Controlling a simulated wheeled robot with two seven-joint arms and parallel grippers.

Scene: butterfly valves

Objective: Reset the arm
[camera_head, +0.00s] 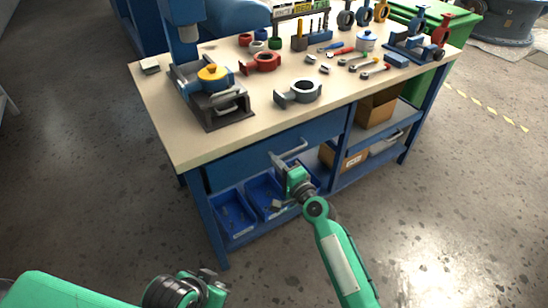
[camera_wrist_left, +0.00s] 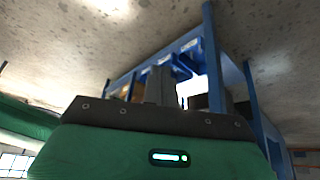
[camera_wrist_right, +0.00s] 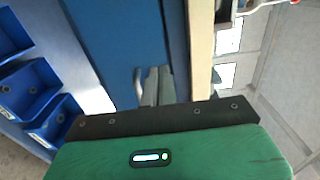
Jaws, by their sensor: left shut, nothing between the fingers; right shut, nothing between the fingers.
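My right gripper (camera_head: 276,160) is in front of the workbench's blue drawer front, beside the grey drawer handle (camera_head: 292,149). Its fingers (camera_wrist_right: 158,86) are shut and empty in the right wrist view, with the handle (camera_wrist_right: 139,86) just left of them. I cannot tell whether they touch it. My left gripper (camera_head: 212,276) is low at the bottom of the head view, well apart from the bench, with little of it showing. In the left wrist view its fingers (camera_wrist_left: 159,86) are shut and empty, with the bench's blue frame beyond them.
The workbench top (camera_head: 190,140) holds a vise-like fixture (camera_head: 222,105), a grey valve ring (camera_head: 300,92), a red one (camera_head: 262,63) and several tools. Blue bins (camera_head: 233,215) and cardboard boxes (camera_head: 376,107) sit below. The floor (camera_head: 110,190) left of the bench is clear.

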